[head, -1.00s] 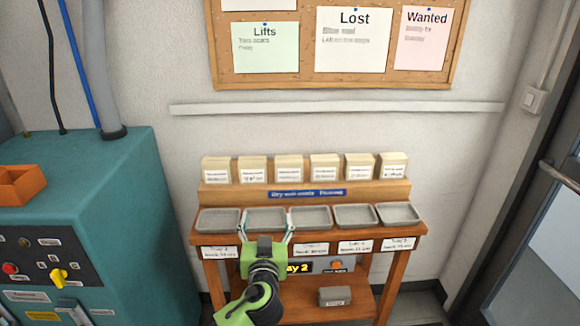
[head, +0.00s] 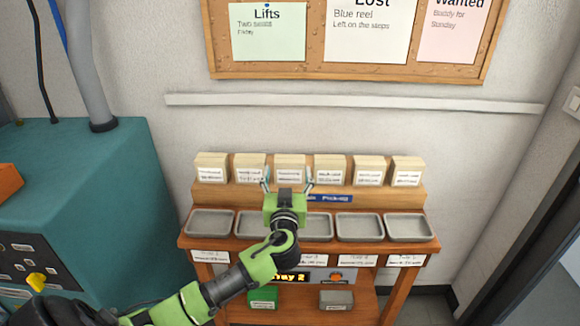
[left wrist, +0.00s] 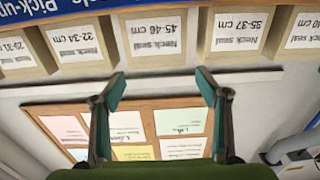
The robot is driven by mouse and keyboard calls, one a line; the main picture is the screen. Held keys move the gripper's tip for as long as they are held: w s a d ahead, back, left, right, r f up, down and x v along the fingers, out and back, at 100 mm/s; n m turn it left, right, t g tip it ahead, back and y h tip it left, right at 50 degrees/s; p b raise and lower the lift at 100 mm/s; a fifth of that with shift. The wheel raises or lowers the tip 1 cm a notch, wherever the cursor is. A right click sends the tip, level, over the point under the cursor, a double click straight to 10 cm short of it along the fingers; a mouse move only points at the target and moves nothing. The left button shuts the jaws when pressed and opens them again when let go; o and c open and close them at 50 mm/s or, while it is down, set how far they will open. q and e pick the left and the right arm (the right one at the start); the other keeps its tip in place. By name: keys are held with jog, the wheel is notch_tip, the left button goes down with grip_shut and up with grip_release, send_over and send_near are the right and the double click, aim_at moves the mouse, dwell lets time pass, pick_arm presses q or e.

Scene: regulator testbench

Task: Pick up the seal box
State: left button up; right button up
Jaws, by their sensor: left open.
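Several cream seal boxes with white labels stand in a row on the upper wooden ledge. My left gripper (head: 287,183) is open and empty in front of the third box from the left (head: 290,167). In the left wrist view, upside down, a box labelled "Neck seal 45-46 cm" (left wrist: 156,38) is centred ahead of my open left gripper (left wrist: 160,84). The fingertips do not surround it. Boxes labelled "32-34 cm" (left wrist: 78,42) and "35-37 cm" (left wrist: 237,32) flank it. My right gripper is not in view.
Several grey trays (head: 358,226) line the wooden bench (head: 432,243) below the ledge. A grey box (head: 336,300) and a green box (head: 263,297) sit on the lower shelf. A teal cabinet (head: 105,175) stands at left. A noticeboard (head: 345,74) hangs above.

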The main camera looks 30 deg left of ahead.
aim_at(290, 166)
pick_arm(q)
jog(key=shift+x, duration=1.15)
jog(key=shift+w+f+p, duration=0.15)
jog(key=shift+w+p, duration=0.15)
jog(key=shift+w, duration=0.1)
jog(key=shift+w+a, duration=0.25)
jog(key=p+x, duration=0.1)
jog(key=x, duration=0.2)
jog(key=shift+w+f+p, duration=0.1)
jog(key=shift+f+p, duration=0.1)
jog(key=shift+p, duration=0.1)
jog(key=shift+w+a+f, duration=0.1)
jog(key=shift+w+a, duration=0.1)
jog(key=shift+w, duration=0.25)
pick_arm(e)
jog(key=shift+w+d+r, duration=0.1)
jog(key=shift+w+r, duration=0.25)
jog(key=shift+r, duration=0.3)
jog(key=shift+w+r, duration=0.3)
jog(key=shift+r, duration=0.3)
pick_arm(q)
jog(key=c, duration=0.8)
